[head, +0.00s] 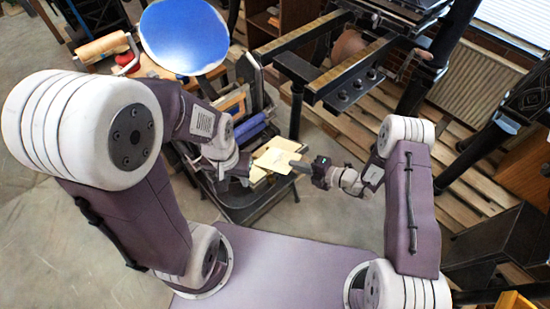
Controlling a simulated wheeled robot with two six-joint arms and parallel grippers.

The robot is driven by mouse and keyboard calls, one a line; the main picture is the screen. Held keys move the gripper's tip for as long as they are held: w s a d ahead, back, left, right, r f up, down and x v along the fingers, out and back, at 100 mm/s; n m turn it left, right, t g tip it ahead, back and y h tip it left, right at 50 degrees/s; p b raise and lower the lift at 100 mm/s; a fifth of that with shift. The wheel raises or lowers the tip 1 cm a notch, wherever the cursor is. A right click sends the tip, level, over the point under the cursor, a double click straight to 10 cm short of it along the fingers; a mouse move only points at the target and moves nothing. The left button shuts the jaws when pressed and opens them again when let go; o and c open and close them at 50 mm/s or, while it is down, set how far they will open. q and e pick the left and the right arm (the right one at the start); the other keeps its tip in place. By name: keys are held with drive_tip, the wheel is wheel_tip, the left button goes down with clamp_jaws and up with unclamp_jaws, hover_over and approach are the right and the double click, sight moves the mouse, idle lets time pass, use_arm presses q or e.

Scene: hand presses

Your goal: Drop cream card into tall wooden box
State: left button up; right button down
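The cream card (274,157) is near the middle of the head view, above the dark tray-like stand. My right gripper (296,164) reaches in from the right. Its fingers look closed together and overlap the card's right edge, so it appears to hold the card there. My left gripper (246,174) is just left of the card, low over the stand; its fingers are small and partly hidden, and I cannot tell how far apart they are. Pale wooden edges (258,174) show under the card, perhaps part of the tall wooden box, mostly hidden.
A dark stand (246,211) lies beneath both grippers, with a blue roller (250,127) behind. A press with a blue disc (184,36) stands at back left. Black press rails (350,75) overhang behind the card. Wooden pallets (480,170) lie at right.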

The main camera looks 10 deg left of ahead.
drive_tip(key=s+d+r+p, duration=0.1)
drive_tip(key=d+r+p, duration=0.3)
drive_tip(key=shift+s+d+r, duration=0.15)
drive_tip(key=shift+s+r, duration=0.2)
drive_tip(key=shift+r, duration=0.05)
idle(0.4)
